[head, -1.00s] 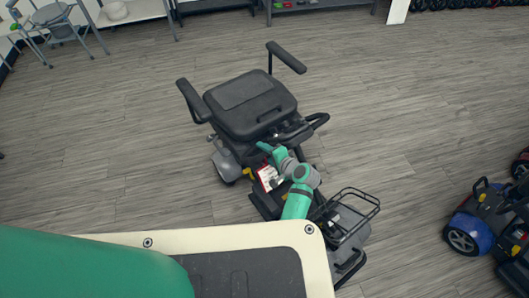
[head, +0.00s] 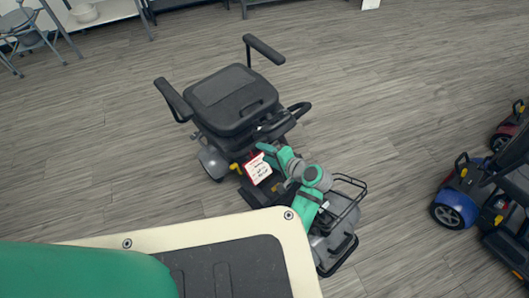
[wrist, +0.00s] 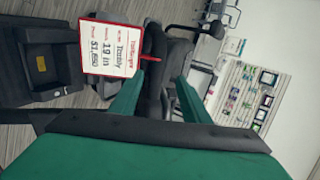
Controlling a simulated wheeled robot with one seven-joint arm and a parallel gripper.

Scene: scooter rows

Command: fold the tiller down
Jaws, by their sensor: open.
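The mobility scooter stands in the middle of the head view, with a black seat (head: 232,92) and a grey front end with a wire basket (head: 345,205). Its tiller is largely hidden by my arm; a black loop handle (head: 299,109) shows beside the seat. My gripper (head: 266,149) is just in front of the seat, above the scooter's deck. In the wrist view its two green fingers (wrist: 160,85) are apart, with a dark upright part (wrist: 154,92) between or behind them. I cannot tell whether they touch it. A red-bordered price tag (head: 258,169) hangs next to the gripper.
A blue-wheeled scooter (head: 450,212) and a red one (head: 508,132) stand at the right. A grey chair (head: 30,38) and white shelf are at the upper left. The wood floor between is clear. In the wrist view, a wall display (wrist: 240,85) shows behind.

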